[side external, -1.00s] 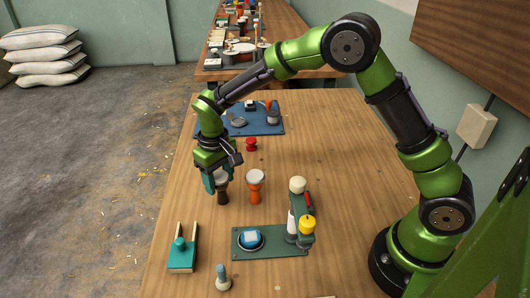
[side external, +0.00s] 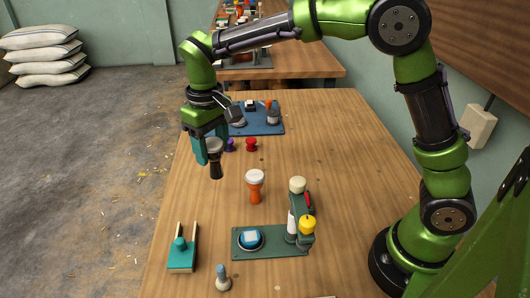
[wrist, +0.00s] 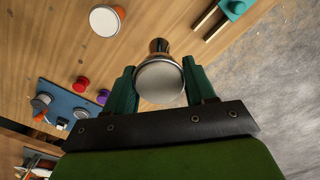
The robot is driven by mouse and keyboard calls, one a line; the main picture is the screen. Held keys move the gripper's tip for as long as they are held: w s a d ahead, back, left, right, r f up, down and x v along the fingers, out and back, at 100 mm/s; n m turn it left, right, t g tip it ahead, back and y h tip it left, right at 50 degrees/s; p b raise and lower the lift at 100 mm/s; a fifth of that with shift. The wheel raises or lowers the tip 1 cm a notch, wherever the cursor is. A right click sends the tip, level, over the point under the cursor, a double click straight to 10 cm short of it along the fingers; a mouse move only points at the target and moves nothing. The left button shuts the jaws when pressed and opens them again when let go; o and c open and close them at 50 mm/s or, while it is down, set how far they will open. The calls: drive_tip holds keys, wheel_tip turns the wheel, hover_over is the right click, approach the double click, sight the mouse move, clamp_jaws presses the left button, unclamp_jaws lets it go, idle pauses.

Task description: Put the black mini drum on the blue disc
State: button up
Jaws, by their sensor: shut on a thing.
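The black mini drum (side external: 215,168) has a pale head and a dark goblet body. My gripper (side external: 208,148) is shut on it near the head and holds it upright above the table. In the wrist view, the pale drum head (wrist: 160,82) sits between the two teal fingers. I cannot tell which of these two is the blue disc.
An orange drum (side external: 255,187) with a white head stands right of the held drum. A teal-and-wood holder (side external: 183,250) is front left. A blue tray (side external: 262,118) with objects lies behind.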

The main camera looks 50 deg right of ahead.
drive_tip(key=s+a+r, duration=0.1)
drive_tip(key=s+a, duration=0.2)
drive_tip(key=s, duration=0.8)
drive_tip(key=shift+s+d+f, duration=0.15)
drive_tip(key=shift+f, duration=1.65)
drive_tip(key=shift+s+d+f, duration=0.15)
drive_tip(key=shift+s+f, duration=0.05)
drive_tip(key=shift+f, duration=1.6)
drive_tip(key=shift+s+d+f, duration=0.15)
drive_tip(key=shift+f, duration=1.65)
drive_tip(key=shift+f, duration=0.1)
drive_tip(key=o, duration=1)
